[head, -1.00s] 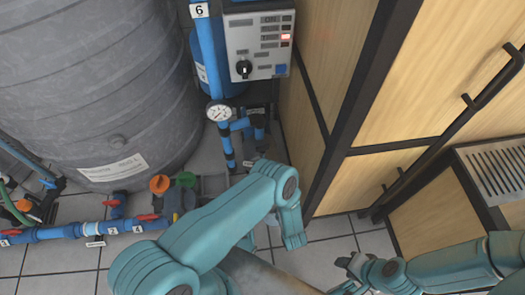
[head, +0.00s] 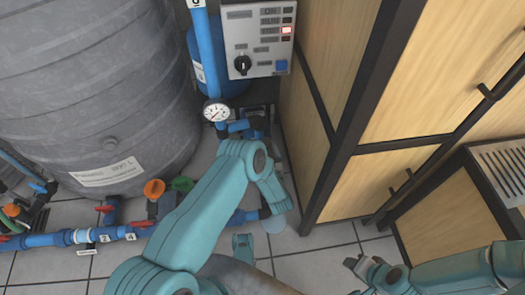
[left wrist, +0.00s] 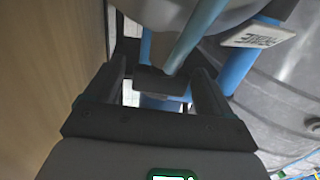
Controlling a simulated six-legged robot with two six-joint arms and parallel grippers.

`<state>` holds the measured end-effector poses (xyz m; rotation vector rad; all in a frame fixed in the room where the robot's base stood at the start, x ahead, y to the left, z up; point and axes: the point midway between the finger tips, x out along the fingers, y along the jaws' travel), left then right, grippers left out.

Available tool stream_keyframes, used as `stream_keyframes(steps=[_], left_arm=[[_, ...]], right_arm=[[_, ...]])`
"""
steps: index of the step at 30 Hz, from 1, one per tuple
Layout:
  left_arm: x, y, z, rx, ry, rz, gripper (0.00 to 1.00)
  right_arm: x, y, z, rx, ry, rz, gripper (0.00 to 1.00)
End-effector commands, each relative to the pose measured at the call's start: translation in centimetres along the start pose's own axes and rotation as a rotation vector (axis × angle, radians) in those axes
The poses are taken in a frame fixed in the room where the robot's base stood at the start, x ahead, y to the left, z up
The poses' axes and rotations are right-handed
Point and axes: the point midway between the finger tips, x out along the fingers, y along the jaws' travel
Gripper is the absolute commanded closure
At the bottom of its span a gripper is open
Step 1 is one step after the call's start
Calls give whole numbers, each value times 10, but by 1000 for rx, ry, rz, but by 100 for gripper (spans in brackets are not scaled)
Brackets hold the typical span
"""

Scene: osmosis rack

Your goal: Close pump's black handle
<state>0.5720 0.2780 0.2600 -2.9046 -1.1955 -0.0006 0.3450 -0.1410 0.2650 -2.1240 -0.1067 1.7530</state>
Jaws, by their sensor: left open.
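My left arm reaches in toward the pump pipework, and its forearm hides most of that area in the head view. In the left wrist view my left gripper (left wrist: 160,88) is open, its two dark fingers apart. A dark block (left wrist: 160,82), perhaps the black handle, shows between or just beyond the fingers; I cannot tell whether they touch it. A pale blue-green rod (left wrist: 198,30) runs above it. The blue pipe with a round gauge (head: 216,112) stands beside black fittings (head: 257,122) in the head view. My right gripper (head: 352,277) is open and empty at lower right.
A large grey tank (head: 90,90) stands at left, with blue pipes and red valves (head: 140,223) in front. A control panel (head: 258,40) is at the top. Wooden cabinets (head: 420,100) close off the right. Bare floor tiles (head: 330,237) show below them.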

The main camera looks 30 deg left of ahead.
Motion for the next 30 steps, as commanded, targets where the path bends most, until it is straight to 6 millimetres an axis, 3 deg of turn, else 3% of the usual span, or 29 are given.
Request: stream_keyframes(steps=[1,5,6,17,30], left_arm=[[0,0,0,0,0,0,24],[0,0,0,0,0,0,66],[0,0,0,0,-1,0,68],[0,-1,0,1,-3,52,68],[0,-3,2,0,-5,393,68]], right_arm=[[0,0,0,0,0,0,61],[0,0,0,0,-1,0,61],[0,0,0,0,-1,0,61],[-3,-1,1,1,-6,0,61],[-8,-2,5,5,-21,1,61]])
